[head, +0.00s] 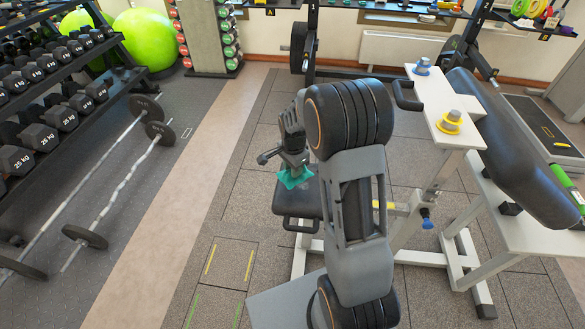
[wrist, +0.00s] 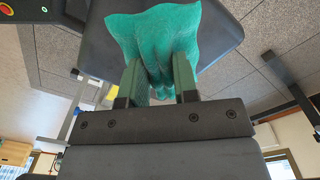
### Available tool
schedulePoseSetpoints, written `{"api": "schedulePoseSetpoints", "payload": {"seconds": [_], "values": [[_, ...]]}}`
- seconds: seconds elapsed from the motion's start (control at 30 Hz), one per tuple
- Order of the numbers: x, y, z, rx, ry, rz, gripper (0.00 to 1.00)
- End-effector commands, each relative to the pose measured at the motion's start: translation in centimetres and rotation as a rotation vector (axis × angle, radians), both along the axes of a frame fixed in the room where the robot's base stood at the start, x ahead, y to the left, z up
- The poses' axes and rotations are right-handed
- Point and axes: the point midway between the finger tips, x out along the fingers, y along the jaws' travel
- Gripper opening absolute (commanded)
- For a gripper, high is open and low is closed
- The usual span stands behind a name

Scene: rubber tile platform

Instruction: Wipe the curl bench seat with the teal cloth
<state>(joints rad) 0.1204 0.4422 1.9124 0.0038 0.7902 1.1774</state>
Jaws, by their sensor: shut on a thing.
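The teal cloth (head: 294,178) is pinched in my gripper (head: 291,164) and hangs bunched below the fingers. In the wrist view the cloth (wrist: 152,38) spreads out beyond the two fingers, with its folds gathered between them. The curl bench seat (head: 291,203) is a dark pad, partly hidden behind my arm. The cloth is over the far part of the seat in the head view. The dark seat (wrist: 222,32) also shows behind the cloth in the wrist view. I cannot tell whether the cloth touches it.
The bench's white frame (head: 455,240) and angled dark arm pad (head: 510,150) stand at right. Barbells (head: 120,190) and a dumbbell rack (head: 60,115) are at left. Floor left of the seat is clear.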

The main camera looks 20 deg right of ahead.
Motion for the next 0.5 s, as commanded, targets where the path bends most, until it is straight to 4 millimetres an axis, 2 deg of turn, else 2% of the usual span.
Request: {"api": "schedulePoseSetpoints", "payload": {"seconds": [0.27, 0.5], "values": [[0.1, -0.1, 0.0, 0.000, 0.000, 0.000, 0.01], [1.1, -1.3, -0.4, 0.000, 0.001, -0.001, 0.01]]}}
